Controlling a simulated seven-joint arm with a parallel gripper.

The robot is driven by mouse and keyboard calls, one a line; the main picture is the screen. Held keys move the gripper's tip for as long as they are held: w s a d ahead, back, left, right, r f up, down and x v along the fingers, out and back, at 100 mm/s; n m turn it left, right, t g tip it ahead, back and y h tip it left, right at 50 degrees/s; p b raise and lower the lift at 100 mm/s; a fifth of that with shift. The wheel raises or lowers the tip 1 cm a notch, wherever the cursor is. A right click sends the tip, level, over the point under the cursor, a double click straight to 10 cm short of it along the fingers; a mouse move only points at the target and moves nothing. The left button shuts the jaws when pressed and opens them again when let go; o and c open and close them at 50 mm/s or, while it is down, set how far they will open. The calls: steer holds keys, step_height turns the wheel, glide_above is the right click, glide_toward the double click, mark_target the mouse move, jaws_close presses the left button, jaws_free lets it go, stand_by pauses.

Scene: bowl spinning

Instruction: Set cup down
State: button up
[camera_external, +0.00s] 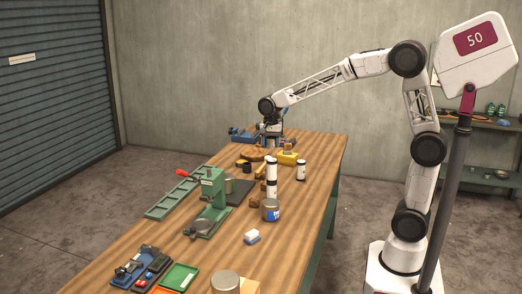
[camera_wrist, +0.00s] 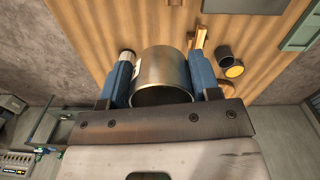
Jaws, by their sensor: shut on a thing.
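A plain metal cup (camera_wrist: 163,72) sits between the two blue fingers of my gripper (camera_wrist: 162,85) in the wrist view, and the gripper is shut on it. The cup's open end faces the camera, and its inside is dark. The table top (camera_wrist: 90,25) lies beyond it; I cannot tell whether the cup touches it. In the external view my gripper (camera_external: 271,131) is over the far end of the wooden table (camera_external: 312,150). The cup cannot be made out there.
A wooden round (camera_external: 254,153), a yellow block (camera_external: 287,159) and a blue tool (camera_external: 241,135) are near my gripper. White-and-black cylinders (camera_external: 271,180) stand closer to the camera, with a labelled tin (camera_external: 270,211) and a green press (camera_external: 212,190). The far right table corner is clear.

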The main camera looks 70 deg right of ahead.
steer(key=w+d+f, duration=0.3)
steer(key=w+d, duration=0.1)
steer(key=w, duration=0.6)
steer(key=w+d+f+n, duration=0.1)
steer(key=w+d+f, duration=0.2)
steer(key=w, duration=0.6)
steer(key=w+d+f, duration=0.3)
steer(key=w+d, duration=0.1)
steer(key=w, duration=0.6)
steer(key=shift+s+f, duration=0.15)
steer(key=shift+f, duration=2.05)
steer(key=shift+a+f, duration=0.1)
steer(key=shift+f, duration=2.4)
steer(key=shift+f, duration=2.5)
steer(key=shift+f, duration=0.15)
